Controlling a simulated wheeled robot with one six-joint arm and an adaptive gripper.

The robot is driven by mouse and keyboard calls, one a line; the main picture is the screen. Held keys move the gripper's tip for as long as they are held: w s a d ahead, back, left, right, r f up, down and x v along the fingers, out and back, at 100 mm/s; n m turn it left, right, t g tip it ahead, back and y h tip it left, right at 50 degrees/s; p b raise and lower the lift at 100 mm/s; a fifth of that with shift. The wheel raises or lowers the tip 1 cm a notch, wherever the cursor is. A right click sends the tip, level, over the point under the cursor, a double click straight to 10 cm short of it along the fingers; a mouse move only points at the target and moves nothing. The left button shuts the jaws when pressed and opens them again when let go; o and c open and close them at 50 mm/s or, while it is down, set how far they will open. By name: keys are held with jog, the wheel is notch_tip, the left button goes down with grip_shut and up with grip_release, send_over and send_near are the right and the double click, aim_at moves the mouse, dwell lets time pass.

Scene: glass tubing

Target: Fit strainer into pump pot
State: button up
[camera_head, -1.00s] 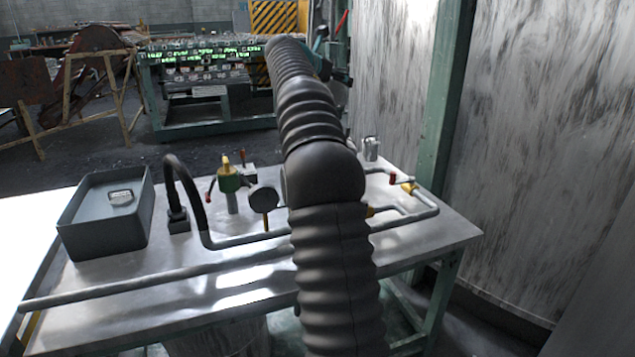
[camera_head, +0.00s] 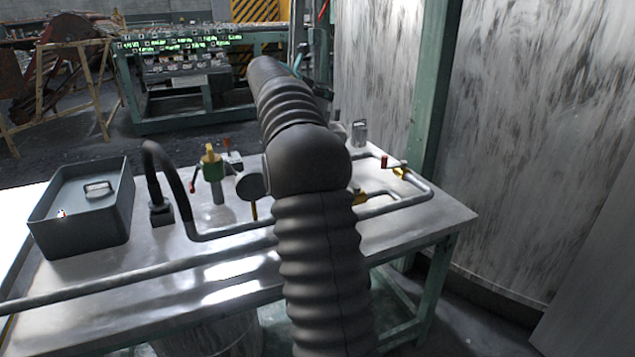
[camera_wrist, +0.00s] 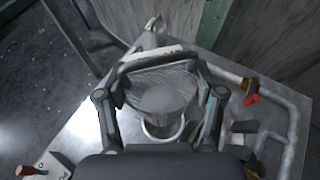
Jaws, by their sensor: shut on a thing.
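In the wrist view my gripper (camera_wrist: 157,82) is shut on a grey strainer (camera_wrist: 158,74). The strainer has a raised bar handle and a ribbed or mesh face between the two fingers. Just below it a pale round body (camera_wrist: 162,104) with a light ring shows; I cannot tell whether this is the pump pot or part of the strainer, nor whether they touch.
A grey bin (camera_head: 83,228) with a handled metal piece (camera_head: 98,190) stands at left. A green post (camera_head: 436,105) and wall are at right.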

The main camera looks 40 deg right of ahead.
notch_tip(320, 180, down, 5)
jog(key=b, duration=0.3)
jog(key=shift+f+b, duration=0.15)
jog(key=shift+b, duration=0.2)
notch_tip(320, 180, down, 9)
jog(key=b, duration=0.3)
jog(key=o, duration=1.2)
jog(key=v, duration=1.2)
jog(key=shift+s+p, duration=0.1)
jog(key=shift+p, duration=0.2)
